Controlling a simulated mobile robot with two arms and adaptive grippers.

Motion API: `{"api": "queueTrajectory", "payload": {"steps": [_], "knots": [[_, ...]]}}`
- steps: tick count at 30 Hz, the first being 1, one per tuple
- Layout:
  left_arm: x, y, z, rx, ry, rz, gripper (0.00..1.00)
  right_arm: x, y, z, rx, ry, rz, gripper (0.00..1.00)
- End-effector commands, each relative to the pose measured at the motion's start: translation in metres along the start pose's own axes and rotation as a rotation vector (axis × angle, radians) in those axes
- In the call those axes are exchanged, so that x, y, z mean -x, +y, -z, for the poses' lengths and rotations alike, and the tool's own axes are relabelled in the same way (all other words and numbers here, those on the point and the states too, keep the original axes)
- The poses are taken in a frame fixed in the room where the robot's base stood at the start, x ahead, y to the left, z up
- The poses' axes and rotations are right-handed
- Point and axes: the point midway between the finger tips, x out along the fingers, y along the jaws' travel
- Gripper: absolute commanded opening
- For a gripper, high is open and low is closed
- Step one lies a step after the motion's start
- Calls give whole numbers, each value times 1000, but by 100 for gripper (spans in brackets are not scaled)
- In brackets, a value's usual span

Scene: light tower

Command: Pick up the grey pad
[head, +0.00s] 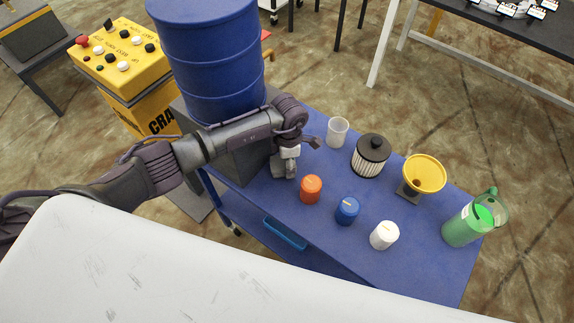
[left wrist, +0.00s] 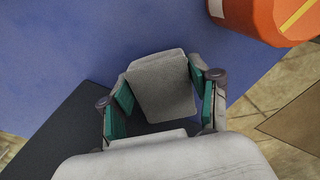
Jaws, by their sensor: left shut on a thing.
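The grey pad (left wrist: 162,85) is a light grey, roughly rectangular block with a woven-looking surface. In the left wrist view it sits between the teal-lined fingers of my left gripper (left wrist: 160,100), which is shut on it. In the head view my left gripper (head: 285,172) points down at the near left part of the blue table (head: 320,240), beside the dark grey block under the barrel. The pad is mostly hidden by the gripper there. I cannot tell whether it touches the table. My right gripper is not in view.
An orange-lidded jar (head: 311,189) stands close right of the gripper, with blue (head: 347,211) and white (head: 384,236) ones beyond. A clear cup (head: 337,132), filter (head: 371,156), yellow funnel (head: 424,174) and green jug (head: 468,224) stand further back and right. A blue barrel (head: 210,60) rises behind my arm.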

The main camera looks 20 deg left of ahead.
Motion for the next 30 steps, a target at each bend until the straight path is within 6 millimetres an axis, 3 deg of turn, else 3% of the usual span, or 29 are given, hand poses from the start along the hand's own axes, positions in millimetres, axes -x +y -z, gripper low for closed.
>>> {"api": "queueTrajectory", "payload": {"steps": [6, 14, 30], "knots": [[49, 2, 0, -3, -3, -7, 22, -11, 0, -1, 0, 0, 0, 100], [98, 0, -1, -4, -3, -5, 22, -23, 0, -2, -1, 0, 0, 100], [92, -102, -103, -7, -3, -4, 22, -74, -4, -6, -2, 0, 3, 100]]}}
